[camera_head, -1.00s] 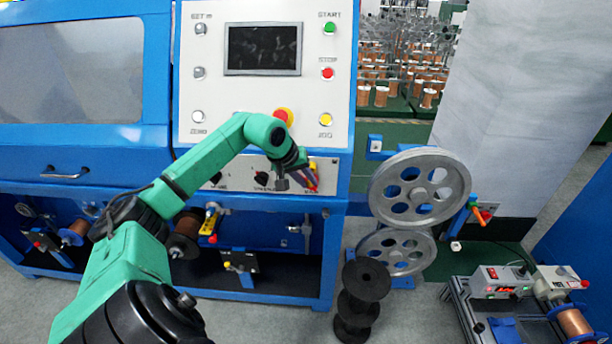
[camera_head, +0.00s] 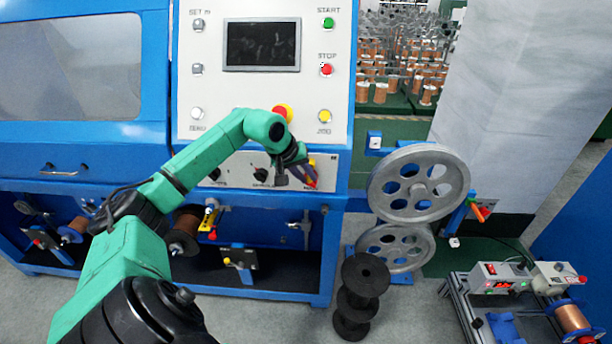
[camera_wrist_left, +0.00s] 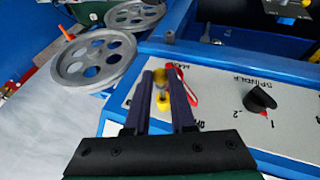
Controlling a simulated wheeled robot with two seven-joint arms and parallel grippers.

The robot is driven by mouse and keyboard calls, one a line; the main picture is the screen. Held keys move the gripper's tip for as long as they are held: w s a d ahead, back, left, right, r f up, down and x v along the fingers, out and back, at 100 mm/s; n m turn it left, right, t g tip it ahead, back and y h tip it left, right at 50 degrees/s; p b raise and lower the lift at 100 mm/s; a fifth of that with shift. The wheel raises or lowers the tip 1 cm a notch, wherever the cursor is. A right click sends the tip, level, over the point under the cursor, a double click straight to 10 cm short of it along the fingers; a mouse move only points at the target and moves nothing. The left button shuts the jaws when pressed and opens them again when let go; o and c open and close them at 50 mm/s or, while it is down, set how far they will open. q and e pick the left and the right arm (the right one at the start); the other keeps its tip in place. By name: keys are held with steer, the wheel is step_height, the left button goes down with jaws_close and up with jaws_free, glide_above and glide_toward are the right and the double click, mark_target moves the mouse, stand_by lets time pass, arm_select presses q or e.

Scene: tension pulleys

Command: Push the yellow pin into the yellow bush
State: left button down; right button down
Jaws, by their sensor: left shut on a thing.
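My left gripper (camera_head: 306,180) reaches to the lower right part of the machine's grey control panel. In the left wrist view, its two dark fingers (camera_wrist_left: 162,102) are shut on a small pin (camera_wrist_left: 159,80) with a yellow top and a grey middle. More yellow (camera_wrist_left: 163,104) shows just below it between the fingertips, at the panel; this looks like the yellow bush. I cannot tell how deep the pin sits in it. In the head view, the gripper hides most of this spot. My right gripper is not in view.
A red loop (camera_wrist_left: 187,84) lies right beside the fingers. A black spindle knob (camera_wrist_left: 261,98) stands on the panel. Two grey pulleys (camera_head: 456,187) are to the right of the machine. Black spools (camera_head: 357,300) stand on the floor below.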

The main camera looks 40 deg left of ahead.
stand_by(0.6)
arm_select(q)
steer(key=shift+w+a+r, duration=0.15)
steer(key=shift+w, duration=0.05)
steer(key=shift+w+a+p, duration=0.3)
steer(key=shift+w+p, duration=0.15)
steer(key=shift+p, duration=0.3)
steer(key=shift+w+a+p, duration=0.4)
steer(key=shift+w+a, duration=0.05)
steer(key=shift+w, duration=0.1)
